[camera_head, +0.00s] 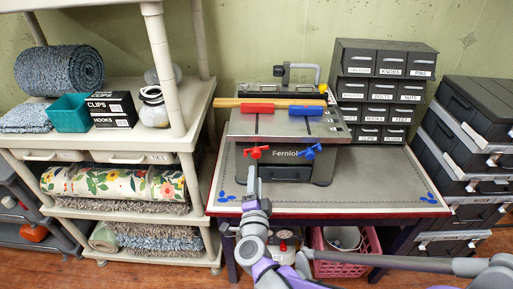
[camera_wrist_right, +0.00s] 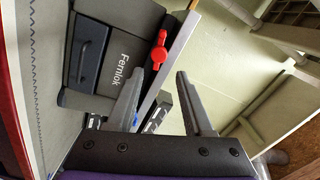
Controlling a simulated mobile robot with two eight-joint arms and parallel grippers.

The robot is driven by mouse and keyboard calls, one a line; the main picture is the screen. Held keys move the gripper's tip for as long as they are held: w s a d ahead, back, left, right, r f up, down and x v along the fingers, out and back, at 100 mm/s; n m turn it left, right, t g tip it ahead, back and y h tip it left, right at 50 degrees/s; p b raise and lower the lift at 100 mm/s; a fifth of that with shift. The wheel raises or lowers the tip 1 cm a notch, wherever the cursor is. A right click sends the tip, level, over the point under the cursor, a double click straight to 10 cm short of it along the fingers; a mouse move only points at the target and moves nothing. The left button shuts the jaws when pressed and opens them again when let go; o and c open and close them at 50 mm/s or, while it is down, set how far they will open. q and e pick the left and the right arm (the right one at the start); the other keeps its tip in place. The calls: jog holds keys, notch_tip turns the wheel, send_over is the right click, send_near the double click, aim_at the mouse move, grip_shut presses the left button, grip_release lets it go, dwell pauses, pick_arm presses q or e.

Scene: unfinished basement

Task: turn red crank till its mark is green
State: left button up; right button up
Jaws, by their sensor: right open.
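The red crank (camera_head: 257,152) sits on the front left of the grey bench machine labelled Fernlok (camera_head: 290,172). A blue crank (camera_head: 309,151) sits to its right. My right gripper (camera_head: 252,172) is just below and in front of the red crank in the head view. In the right wrist view my right gripper (camera_wrist_right: 160,73) is open and empty, and the red crank (camera_wrist_right: 159,55) shows just beyond the gap between its fingertips, apart from them. I cannot make out the crank's mark or its colour. My left gripper is not in view.
The machine stands on a grey-topped workbench (camera_head: 380,185). Red and blue blocks and a yellow strip lie on its top. Drawer cabinets (camera_head: 385,90) stand behind right. A shelf (camera_head: 190,110) with rugs and boxes is at left. A pink crate (camera_head: 345,262) is below.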

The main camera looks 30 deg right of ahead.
aim_at(256, 155)
jog(key=w+d+n, duration=0.1)
jog(key=w+n, duration=0.1)
jog(key=n, duration=0.2)
jog(key=w+d+n+b, duration=0.1)
jog(key=w+d+n, duration=0.1)
jog(key=w+n, duration=0.1)
jog(key=w+d+n, duration=0.2)
jog(key=w+n, duration=0.1)
jog(key=n, duration=0.1)
jog(key=shift+w+d+n+b, duration=0.1)
jog(key=shift+w+n+b, duration=0.05)
jog(key=shift+n+b, duration=0.15)
grip_shut()
